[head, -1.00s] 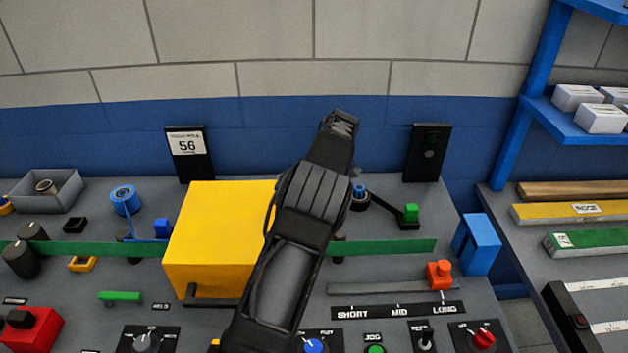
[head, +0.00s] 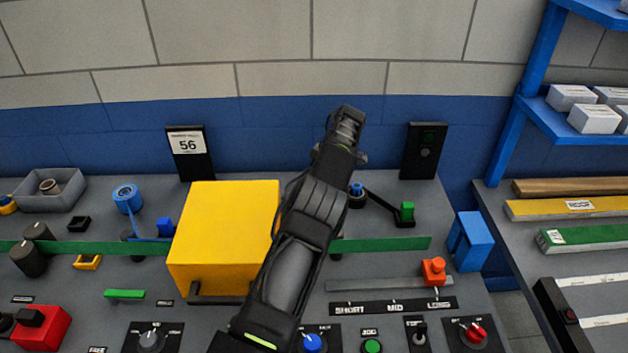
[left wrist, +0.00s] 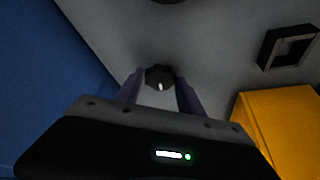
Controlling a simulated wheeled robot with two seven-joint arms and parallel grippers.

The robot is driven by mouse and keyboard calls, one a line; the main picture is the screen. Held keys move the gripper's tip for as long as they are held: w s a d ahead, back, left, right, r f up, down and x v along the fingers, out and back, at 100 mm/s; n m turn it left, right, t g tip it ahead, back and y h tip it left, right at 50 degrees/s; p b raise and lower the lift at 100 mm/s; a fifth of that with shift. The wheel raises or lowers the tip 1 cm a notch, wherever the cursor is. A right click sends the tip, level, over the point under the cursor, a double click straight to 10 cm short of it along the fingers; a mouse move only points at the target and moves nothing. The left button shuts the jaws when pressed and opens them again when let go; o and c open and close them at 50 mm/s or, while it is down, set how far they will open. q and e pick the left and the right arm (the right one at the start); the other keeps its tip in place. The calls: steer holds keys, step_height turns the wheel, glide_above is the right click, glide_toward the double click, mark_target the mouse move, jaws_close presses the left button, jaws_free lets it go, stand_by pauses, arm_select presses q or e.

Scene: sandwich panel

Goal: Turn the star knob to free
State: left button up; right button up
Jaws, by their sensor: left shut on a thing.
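In the left wrist view the star knob (left wrist: 160,76) is a small dark knob with a pale mark on its near side. My left gripper (left wrist: 160,86) has its two fingers on either side of it, shut on it. In the head view my left arm reaches up across the middle of the panel. Its wrist bends down at the far end and hides both the gripper and the knob there. The knob's exact angle is hard to read in the dim wrist view. My right gripper is in neither view.
A yellow box (head: 224,235) stands just left of my arm and also shows in the left wrist view (left wrist: 285,125). A green strip (head: 385,244) runs across the panel. A blue lever (head: 357,190) with a black arm is close right of my wrist. The blue wall (head: 80,135) is behind.

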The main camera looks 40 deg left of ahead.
arm_select(q)
steer(key=o, duration=1.3)
steer(key=shift+o, duration=0.2)
steer(key=shift+r, duration=0.1)
steer(key=shift+d+r, duration=0.15)
steer(key=shift+r, duration=0.1)
steer(key=b+v, duration=0.1)
steer(key=v, duration=0.2)
steer(key=shift+w+d+r, duration=0.1)
steer(key=shift+d+r, duration=0.05)
steer(key=shift+r, duration=0.15)
steer(key=p+v, duration=0.2)
steer(key=v, duration=0.1)
steer(key=shift+r, duration=0.2)
